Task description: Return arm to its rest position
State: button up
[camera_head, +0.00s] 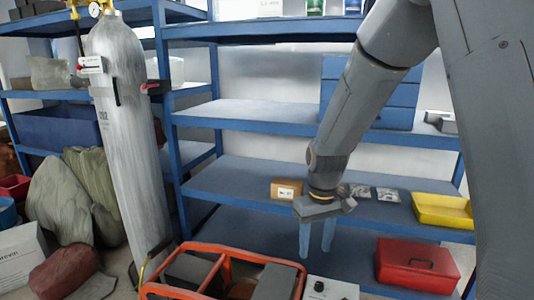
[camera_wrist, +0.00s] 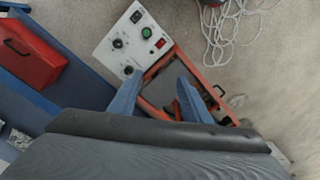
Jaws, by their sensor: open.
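My gripper (camera_head: 316,238) hangs from my grey arm in front of the blue shelving, with its two blue fingers pointing down. The fingers are apart and nothing is between them. In the wrist view my gripper (camera_wrist: 158,92) shows its two fingers spread, above the floor and the orange-framed cart. My arm comes down from the upper right in the head view and is bent, away from the shelf boards as far as I can tell.
An orange-framed cart (camera_head: 226,264) and a white control box (camera_wrist: 133,38) stand below my gripper. A grey gas cylinder (camera_head: 124,130) stands left. The shelf holds a cardboard box (camera_head: 286,188), yellow tray (camera_head: 443,211) and red toolbox (camera_head: 417,265). Cable (camera_wrist: 232,25) lies on the floor.

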jog(key=s+a+r+m+p, duration=0.1)
jog(key=s+r, duration=0.4)
jog(key=s, duration=0.6)
jog(key=s+r+m, duration=0.1)
jog(key=s+r, duration=0.4)
jog(key=s, duration=0.6)
jog(key=d+r+m+p, duration=0.2)
jog(key=d+r+p, duration=0.4)
jog(key=p, duration=0.7)
jog(key=shift+s+d+r, duration=0.15)
jog(key=shift+d, duration=0.6)
